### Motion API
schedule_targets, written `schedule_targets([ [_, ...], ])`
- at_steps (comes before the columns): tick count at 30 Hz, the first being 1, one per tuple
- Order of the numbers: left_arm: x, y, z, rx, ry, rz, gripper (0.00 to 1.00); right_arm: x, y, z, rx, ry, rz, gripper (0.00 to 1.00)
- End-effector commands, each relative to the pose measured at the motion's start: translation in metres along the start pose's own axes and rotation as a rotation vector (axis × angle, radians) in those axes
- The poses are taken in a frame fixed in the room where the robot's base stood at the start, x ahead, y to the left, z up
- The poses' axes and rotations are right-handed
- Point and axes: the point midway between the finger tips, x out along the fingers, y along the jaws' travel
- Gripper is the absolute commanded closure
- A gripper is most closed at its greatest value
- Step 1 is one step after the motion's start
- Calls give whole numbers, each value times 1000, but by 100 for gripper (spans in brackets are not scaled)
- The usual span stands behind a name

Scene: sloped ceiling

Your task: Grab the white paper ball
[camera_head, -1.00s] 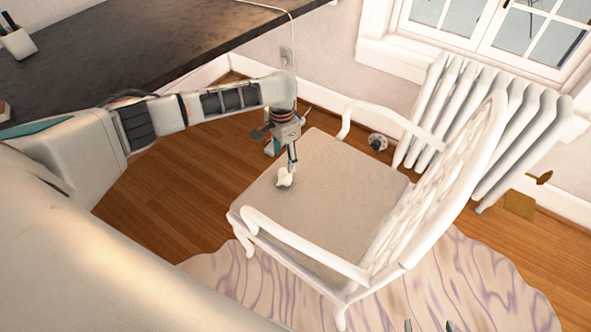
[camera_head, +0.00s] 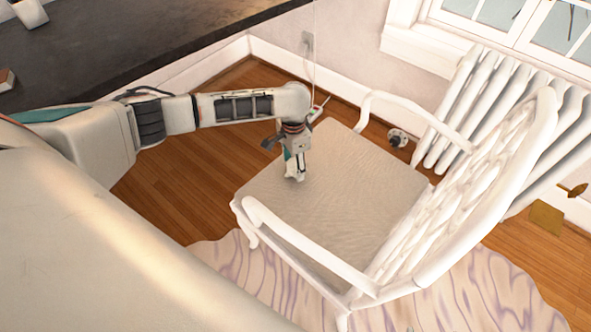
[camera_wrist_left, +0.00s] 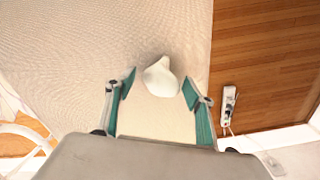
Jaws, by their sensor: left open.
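The white paper ball (camera_wrist_left: 160,77) rests on the beige seat (camera_head: 345,190) of a white armchair (camera_head: 300,246). In the left wrist view it sits between the two teal fingertips, with a gap on each side. My left gripper (camera_wrist_left: 158,85) is open and points down at the seat around the ball. In the head view the left gripper (camera_head: 297,168) is over the left part of the seat and largely hides the ball. My right gripper is not in view.
The chair's white armrests (camera_head: 305,243) flank the seat, and its backrest (camera_head: 480,200) rises at the right. A dark tabletop (camera_head: 120,45) is at the upper left. A white radiator (camera_head: 500,110) stands behind the chair. A power strip (camera_wrist_left: 229,105) lies on the wooden floor.

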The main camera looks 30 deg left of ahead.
Motion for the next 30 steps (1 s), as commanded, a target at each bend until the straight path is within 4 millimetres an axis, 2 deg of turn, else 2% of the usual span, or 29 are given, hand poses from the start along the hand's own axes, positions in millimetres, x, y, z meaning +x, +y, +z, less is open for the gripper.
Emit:
schedule_targets([
  [2, -3, -1, -1, 0, 4, -2, 46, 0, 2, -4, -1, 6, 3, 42],
  [6, -3, -1, -1, 0, 3, -2, 76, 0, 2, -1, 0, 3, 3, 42],
  [16, -3, -1, 0, 0, 1, -2, 76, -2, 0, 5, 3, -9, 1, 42],
  [19, -9, -1, -1, 0, 3, -3, 76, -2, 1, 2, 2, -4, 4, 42],
  [23, -30, -2, -3, 0, 9, -7, 76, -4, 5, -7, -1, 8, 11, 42],
  [26, -56, -3, -4, -1, 14, -9, 76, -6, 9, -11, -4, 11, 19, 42],
  [30, -97, -3, -4, 0, 17, -10, 76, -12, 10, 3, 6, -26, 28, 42],
])
